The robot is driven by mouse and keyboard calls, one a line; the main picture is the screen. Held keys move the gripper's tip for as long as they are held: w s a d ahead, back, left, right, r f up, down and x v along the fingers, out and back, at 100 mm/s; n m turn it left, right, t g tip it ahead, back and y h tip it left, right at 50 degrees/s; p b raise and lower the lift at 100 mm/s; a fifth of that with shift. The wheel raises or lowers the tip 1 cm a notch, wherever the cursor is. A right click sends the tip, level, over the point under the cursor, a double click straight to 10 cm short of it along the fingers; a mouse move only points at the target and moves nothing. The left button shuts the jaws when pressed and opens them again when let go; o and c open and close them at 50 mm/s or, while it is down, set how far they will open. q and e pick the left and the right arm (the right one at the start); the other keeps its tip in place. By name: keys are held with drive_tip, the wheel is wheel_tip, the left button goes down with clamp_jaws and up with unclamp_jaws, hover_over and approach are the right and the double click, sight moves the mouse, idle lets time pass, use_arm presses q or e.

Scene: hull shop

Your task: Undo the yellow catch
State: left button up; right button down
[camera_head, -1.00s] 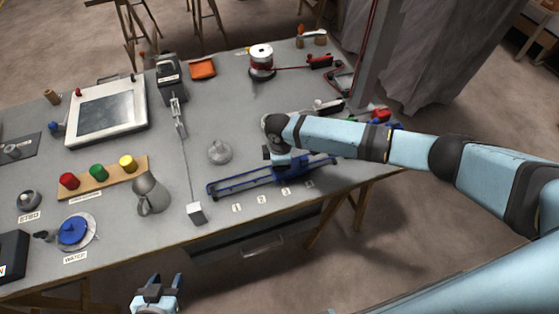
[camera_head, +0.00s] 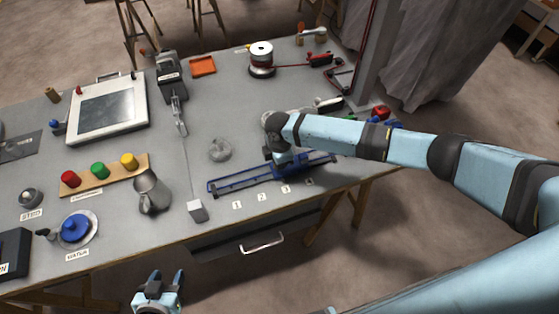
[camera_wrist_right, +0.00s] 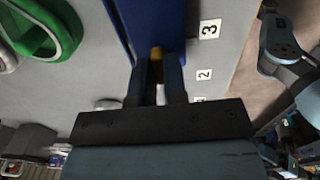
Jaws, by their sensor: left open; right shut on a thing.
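The yellow catch (camera_wrist_right: 156,54) shows in the right wrist view as a small knob at the blue rail's edge, between my right fingertips. My right gripper (camera_wrist_right: 156,72) is shut on it. In the head view my right gripper (camera_head: 283,158) is over the right part of the blue rail (camera_head: 228,186), and the catch is hidden there. My left gripper (camera_head: 166,279) is open and empty, low in the head view, in front of the table's front edge.
Number tags (camera_head: 262,197) lie along the front edge. A grey jug (camera_head: 150,192), a white block (camera_head: 197,211) and a grey round piece (camera_head: 220,150) stand left of the rail. A green ring (camera_wrist_right: 48,35) shows in the right wrist view.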

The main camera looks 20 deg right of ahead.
drive_tip(key=c, duration=1.2)
unclamp_jaws()
drive_tip(key=shift+o, duration=0.2)
wheel_tip(320, 180, up, 14)
drive_tip(key=b, duration=0.1)
drive_tip(key=s+a+f+m+t+y, duration=0.5)
drive_tip(key=s+a+f+m+y, duration=0.15)
drive_tip(key=s+a+f, duration=0.35)
drive_tip(key=s+d+f+m+t+h, duration=0.3)
drive_tip(key=s+d+m+t, duration=0.3)
drive_tip(key=s+d+m, duration=0.3)
drive_tip(key=s+d, duration=0.4)
drive_tip(key=s, duration=0.2)
drive_tip(key=shift+p, duration=0.35)
